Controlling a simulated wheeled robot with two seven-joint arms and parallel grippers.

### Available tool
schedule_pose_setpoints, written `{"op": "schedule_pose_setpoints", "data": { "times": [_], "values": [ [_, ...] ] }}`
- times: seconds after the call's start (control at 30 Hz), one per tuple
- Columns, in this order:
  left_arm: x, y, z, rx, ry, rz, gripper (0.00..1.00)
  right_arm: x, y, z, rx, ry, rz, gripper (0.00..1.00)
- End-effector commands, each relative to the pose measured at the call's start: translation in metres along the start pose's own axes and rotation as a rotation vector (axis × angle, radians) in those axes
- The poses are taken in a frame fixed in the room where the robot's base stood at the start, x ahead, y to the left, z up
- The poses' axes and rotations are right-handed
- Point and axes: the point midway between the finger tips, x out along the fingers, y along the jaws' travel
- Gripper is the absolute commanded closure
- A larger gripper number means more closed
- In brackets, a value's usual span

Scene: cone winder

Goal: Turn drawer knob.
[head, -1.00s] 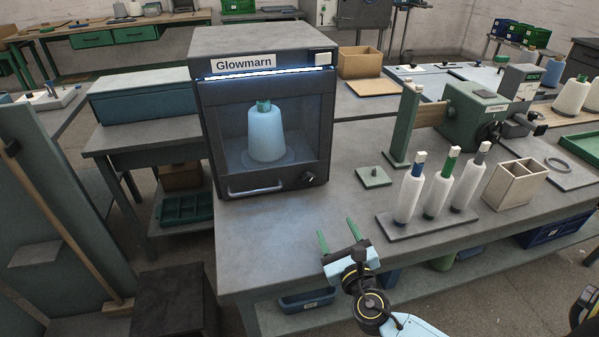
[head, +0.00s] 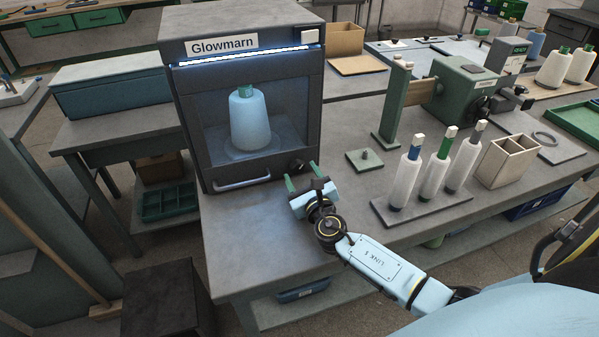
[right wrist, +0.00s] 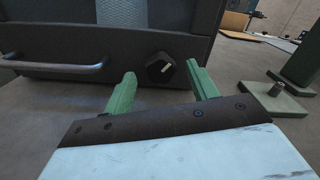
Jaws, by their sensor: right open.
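The drawer knob (head: 296,166) is a small black dial low on the right of the dark Glowmarn cabinet's front. In the right wrist view the knob (right wrist: 160,67) shows a pale pointer mark and lies beyond and between my fingertips, apart from them. My right gripper (head: 303,182) is open and empty just in front of the knob; its green fingers also show in the right wrist view (right wrist: 160,85). A bar handle (head: 242,183) runs along the cabinet's lower front, left of the knob. My left gripper is not in view.
A pale blue yarn cone (head: 250,120) stands behind the cabinet's window. A green plate with a peg (head: 365,159) lies right of my right gripper. Several bobbins stand on a grey board (head: 420,208) farther right. The bench front left of the gripper is clear.

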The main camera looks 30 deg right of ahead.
Motion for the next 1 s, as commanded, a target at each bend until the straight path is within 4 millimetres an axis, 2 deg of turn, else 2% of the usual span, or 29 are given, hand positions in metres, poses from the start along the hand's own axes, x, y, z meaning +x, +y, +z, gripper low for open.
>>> {"op": "schedule_pose_setpoints", "data": {
  "times": [0.03,0.2,0.53,0.87,1.0],
  "values": [
    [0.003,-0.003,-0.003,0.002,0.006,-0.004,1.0,0.007,0.001,-0.001,0.001,0.0,-0.001,0.42],
    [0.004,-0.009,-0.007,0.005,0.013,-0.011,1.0,0.02,0.001,0.0,0.001,0.0,0.0,0.42],
    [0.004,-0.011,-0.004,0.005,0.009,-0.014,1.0,0.022,0.0,0.0,0.001,0.001,0.001,0.43],
    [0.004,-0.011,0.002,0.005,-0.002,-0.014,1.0,0.021,0.0,0.0,0.0,0.001,0.001,0.86],
    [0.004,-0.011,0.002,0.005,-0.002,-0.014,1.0,0.021,0.0,0.0,0.004,0.0,0.001,0.87]
  ]
}}
